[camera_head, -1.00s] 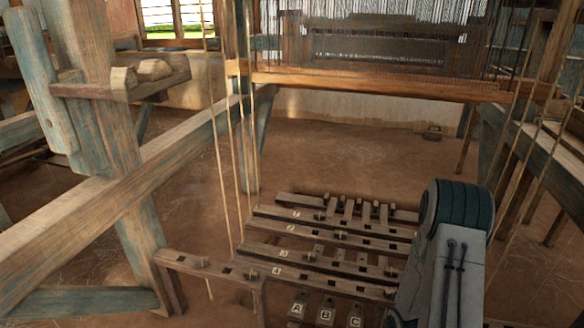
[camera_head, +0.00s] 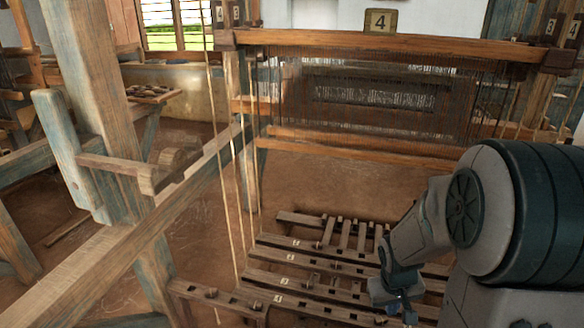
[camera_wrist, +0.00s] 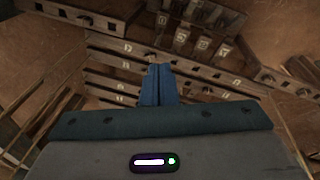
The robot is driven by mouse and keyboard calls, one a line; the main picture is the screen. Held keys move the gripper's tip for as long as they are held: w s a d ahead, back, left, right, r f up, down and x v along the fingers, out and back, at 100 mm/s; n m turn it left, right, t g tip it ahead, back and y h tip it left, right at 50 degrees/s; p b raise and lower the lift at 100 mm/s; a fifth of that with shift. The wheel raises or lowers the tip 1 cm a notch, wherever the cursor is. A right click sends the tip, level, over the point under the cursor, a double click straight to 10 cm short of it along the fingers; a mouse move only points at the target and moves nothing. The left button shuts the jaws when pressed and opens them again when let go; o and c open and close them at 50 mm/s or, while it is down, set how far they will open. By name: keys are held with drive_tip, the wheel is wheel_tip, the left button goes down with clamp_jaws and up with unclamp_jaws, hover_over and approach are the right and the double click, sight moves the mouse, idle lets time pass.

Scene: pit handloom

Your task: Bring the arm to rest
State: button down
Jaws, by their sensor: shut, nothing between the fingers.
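My arm is raised at the right of the head view, with its wrist bent downward. My gripper (camera_head: 406,308) points down over the right part of the numbered wooden bars (camera_head: 318,262). In the wrist view, the two blue fingers of my gripper (camera_wrist: 158,72) are together with nothing between them. Numbered bars lie beyond them there, and I cannot tell how far below. My arm hides the right ends of the bars in the head view.
The loom frame with hanging threads (camera_head: 370,100) stands behind, under a plate marked 4 (camera_head: 381,21). A long wooden beam (camera_head: 110,248) and a post (camera_head: 95,90) stand at left. Thin cords (camera_head: 238,170) hang left of the bars. Bare floor (camera_head: 340,185) lies behind the bars.

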drive_tip(key=s+a+r+p, duration=0.2)
drive_tip(key=r+p, duration=0.3)
drive_tip(key=r, duration=0.5)
drive_tip(key=s+a+r+t+y+p, duration=0.1)
drive_tip(key=s+a+r+p, duration=0.2)
drive_tip(key=r, duration=0.8)
drive_tip(key=s+a+r+m+p, duration=0.1)
drive_tip(key=s+a+r+p, duration=0.2)
drive_tip(key=s+r+p, duration=0.3)
wheel_tip(320, 180, up, 5)
drive_tip(key=shift+s+r+y+p, duration=0.15)
drive_tip(key=shift+y+p, duration=0.15)
drive_tip(key=shift+p, duration=0.6)
